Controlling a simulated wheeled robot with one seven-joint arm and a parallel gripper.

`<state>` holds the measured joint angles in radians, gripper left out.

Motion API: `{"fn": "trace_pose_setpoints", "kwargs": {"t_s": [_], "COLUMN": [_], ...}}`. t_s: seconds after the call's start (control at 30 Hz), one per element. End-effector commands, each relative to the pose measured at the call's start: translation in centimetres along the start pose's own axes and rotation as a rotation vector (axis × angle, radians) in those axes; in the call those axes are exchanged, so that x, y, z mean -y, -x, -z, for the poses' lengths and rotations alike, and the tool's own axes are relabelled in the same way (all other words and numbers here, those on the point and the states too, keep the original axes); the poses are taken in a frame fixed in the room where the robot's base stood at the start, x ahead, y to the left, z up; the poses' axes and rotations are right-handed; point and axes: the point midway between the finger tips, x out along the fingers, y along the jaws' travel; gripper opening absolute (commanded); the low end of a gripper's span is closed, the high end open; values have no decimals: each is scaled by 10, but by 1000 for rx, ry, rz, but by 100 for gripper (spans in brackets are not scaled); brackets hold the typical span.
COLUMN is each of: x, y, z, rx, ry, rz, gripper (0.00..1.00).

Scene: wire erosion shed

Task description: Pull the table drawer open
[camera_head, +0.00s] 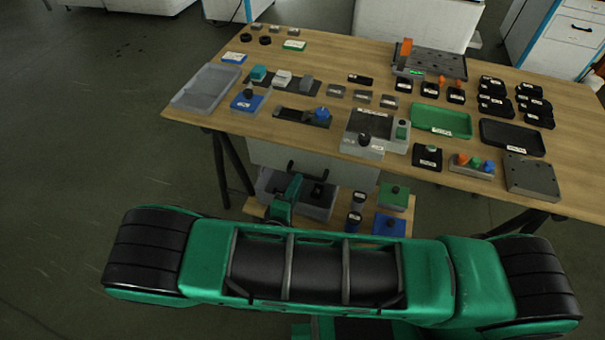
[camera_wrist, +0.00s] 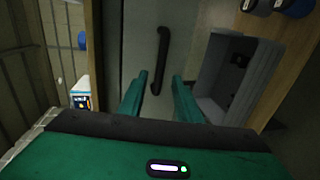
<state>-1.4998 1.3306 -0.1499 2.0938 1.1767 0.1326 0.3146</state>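The table drawer's pale grey front (camera_head: 345,172) shows under the tabletop in the head view and fills the upper middle of the wrist view (camera_wrist: 120,45). Its black bar handle (camera_wrist: 161,55) runs nearly upright in the wrist view. In the head view the handle (camera_head: 306,170) is partly hidden by my gripper. My gripper (camera_wrist: 160,76) has its two green fingers apart, with nothing held. The handle's lower end appears between the fingertips. I cannot tell how deep it sits between them or whether they touch it. The drawer looks shut.
The wooden tabletop (camera_head: 335,62) above carries many small parts and trays. On the lower shelf (camera_head: 255,208), a grey bin (camera_head: 318,208) stands close beside my gripper; it shows right of the fingers in the wrist view (camera_wrist: 222,75). Dark cylinders and green and blue blocks stand right of it.

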Motion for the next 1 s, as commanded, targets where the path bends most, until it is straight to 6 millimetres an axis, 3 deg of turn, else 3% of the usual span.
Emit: {"fn": "trace_pose_setpoints", "kwargs": {"t_s": [0.1,0.33,0.8,0.93,1.0], "x": [0,0,0,0,0], "y": [-23,-53,-65,-65,-65], "z": [0,0,0,0,0], "rx": [3,1,-1,-1,-1], "ry": [0,0,1,0,0], "rz": [0,0,1,1,2], "gripper": [31,31,31,0,0]}}
